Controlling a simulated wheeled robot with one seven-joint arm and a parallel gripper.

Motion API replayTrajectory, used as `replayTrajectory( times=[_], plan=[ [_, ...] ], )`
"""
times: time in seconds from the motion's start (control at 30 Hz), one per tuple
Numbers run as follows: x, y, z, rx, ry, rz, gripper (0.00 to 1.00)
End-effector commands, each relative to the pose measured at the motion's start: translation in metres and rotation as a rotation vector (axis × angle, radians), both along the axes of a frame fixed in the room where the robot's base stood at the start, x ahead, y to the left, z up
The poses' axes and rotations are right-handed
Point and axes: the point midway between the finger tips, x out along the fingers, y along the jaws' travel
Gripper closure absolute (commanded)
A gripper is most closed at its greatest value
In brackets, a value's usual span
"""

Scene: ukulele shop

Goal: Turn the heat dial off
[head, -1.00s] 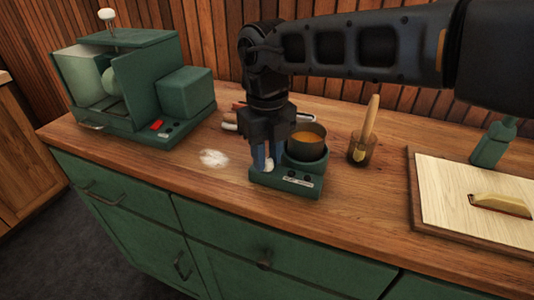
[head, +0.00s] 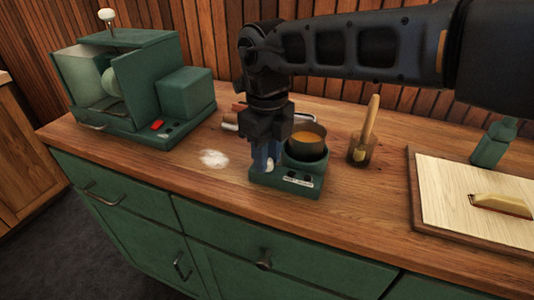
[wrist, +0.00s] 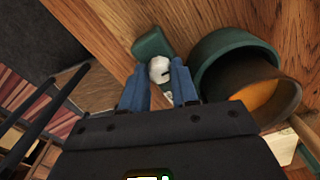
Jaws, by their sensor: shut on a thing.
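The heat dial (wrist: 160,70) is a round white knob with a dark mark, on the left part of the small green heater base (head: 287,182). It also shows low between the fingers in the head view (head: 269,167). My gripper (head: 266,158) points down at the base, and its two blue fingers are shut on the dial. In the wrist view my gripper (wrist: 160,82) has one finger on each side of the dial. A dark pot (head: 306,143) of orange liquid sits on the base, close to the right of the fingers.
A green machine (head: 140,90) with a red switch stands at the left. A jar with a brush (head: 363,143) and a board with a wooden block (head: 465,190) are at the right. White powder (head: 214,158) lies left of the base.

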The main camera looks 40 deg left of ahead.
Motion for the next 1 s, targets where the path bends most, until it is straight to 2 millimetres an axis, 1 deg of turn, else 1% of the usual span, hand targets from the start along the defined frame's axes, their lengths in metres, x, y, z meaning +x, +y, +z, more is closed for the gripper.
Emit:
replayTrajectory(
  times=[0.03,0.27,0.47,0.57,0.67,0.9,1.0],
  plan=[
    [0.001,0.001,0.002,0.003,-0.003,0.0,0.68],
    [0.001,0.0,0.001,0.001,-0.001,-0.001,0.46],
    [0.0,0.0,0.0,0.001,-0.001,-0.001,0.46],
    [0.0,0.0,0.003,0.001,-0.001,-0.001,0.46],
    [0.001,0.0,0.013,0.001,-0.002,-0.001,0.46],
    [0.001,0.0,0.052,0.003,-0.003,-0.001,0.46],
    [0.001,0.0,0.066,0.002,-0.003,-0.001,0.46]
  ],
)
